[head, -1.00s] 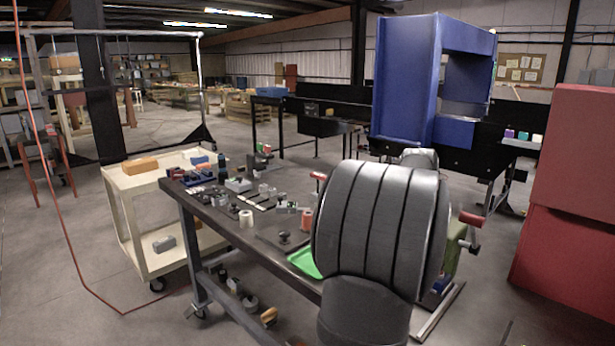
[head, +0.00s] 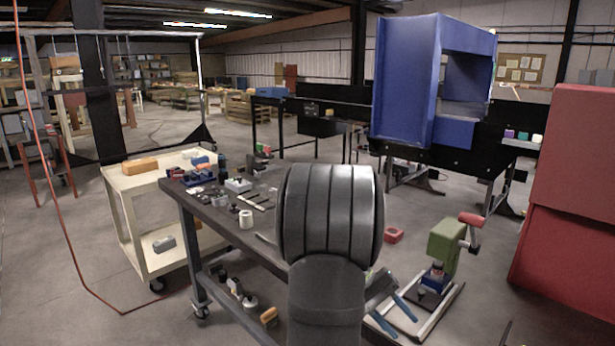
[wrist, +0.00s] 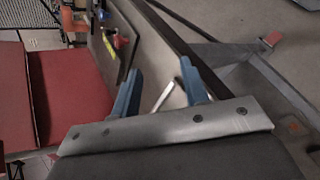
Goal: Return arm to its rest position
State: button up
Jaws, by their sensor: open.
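My arm stands in the middle of the head view, its large dark grey joint in front of the workbench. My gripper (head: 405,327) shows low, just right of that joint, with two blue fingers apart and pointing down and right. In the wrist view, my gripper (wrist: 159,68) has its blue fingers spread. A pale rod-like thing (wrist: 165,95) shows between them; its distance is hard to tell, and nothing looks gripped. My arm hides part of the bench.
The dark workbench (head: 215,222) carries several small parts and a white roll (head: 246,219). A green press (head: 447,243) with a red handle stands right of my gripper. A red block (head: 393,235), blue machine (head: 405,80), red cabinet (head: 575,210) and cream cart (head: 130,190) stand around.

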jog(key=a+f+n+t+h, duration=0.1)
jog(key=n+h, duration=0.1)
jog(key=n, duration=0.2)
jog(key=a+n+t+h, duration=0.2)
jog(key=n+h, duration=0.1)
jog(key=n, duration=0.1)
jog(key=s+a+f+n+t+h, duration=0.1)
jog(key=n+t+h, duration=0.1)
jog(key=n, duration=0.2)
jog(key=shift+a+f+n, duration=0.2)
jog(key=shift+f+n, duration=0.1)
jog(key=shift+f, duration=0.05)
